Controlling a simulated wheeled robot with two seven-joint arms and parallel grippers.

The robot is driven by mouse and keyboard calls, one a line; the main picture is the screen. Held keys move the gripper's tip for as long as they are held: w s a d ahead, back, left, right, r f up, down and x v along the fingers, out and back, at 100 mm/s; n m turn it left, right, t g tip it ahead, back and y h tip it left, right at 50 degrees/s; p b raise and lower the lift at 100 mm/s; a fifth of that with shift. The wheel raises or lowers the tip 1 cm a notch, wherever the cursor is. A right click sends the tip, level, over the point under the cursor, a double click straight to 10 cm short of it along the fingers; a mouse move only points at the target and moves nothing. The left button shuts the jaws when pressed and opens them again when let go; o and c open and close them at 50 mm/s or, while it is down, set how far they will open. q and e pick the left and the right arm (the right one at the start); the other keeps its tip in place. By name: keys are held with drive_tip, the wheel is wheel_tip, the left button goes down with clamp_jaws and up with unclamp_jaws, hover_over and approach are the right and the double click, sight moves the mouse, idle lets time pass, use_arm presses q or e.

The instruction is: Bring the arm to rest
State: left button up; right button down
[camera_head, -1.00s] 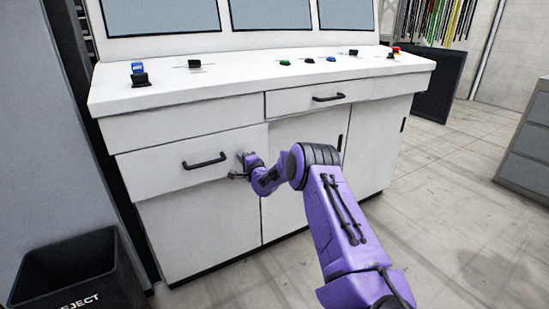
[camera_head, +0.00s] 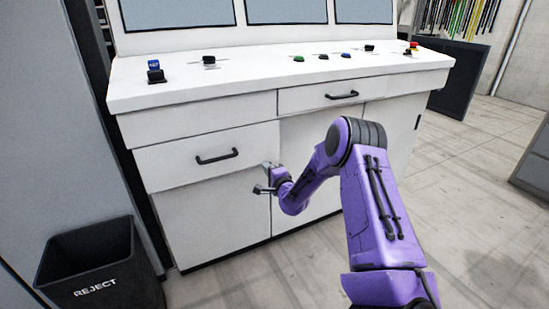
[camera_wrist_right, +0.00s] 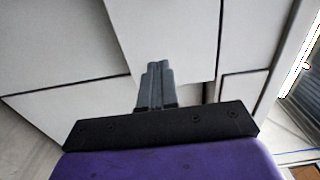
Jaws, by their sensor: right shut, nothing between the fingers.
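My right gripper (camera_head: 263,178) is shut and empty. In the head view it is in front of the white cabinet (camera_head: 215,220), below and to the right of the black handle (camera_head: 217,157) of the lower left drawer (camera_head: 180,165), and apart from that handle. In the right wrist view its grey fingers (camera_wrist_right: 157,68) are together, with white cabinet panels beyond them. My purple right arm is bent at the elbow and reaches in from the lower right. My left gripper is not in view.
A black bin (camera_head: 95,270) marked REJECT stands at the lower left. The cabinet top (camera_head: 230,80) carries buttons and switches below several screens. A second drawer handle (camera_head: 342,95) is higher up at the right. Open floor (camera_head: 470,190) lies to the right.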

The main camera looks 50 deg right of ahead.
drive_tip(key=v, duration=0.2)
drive_tip(key=shift+s+a, duration=0.2)
drive_tip(key=shift+a, duration=0.15)
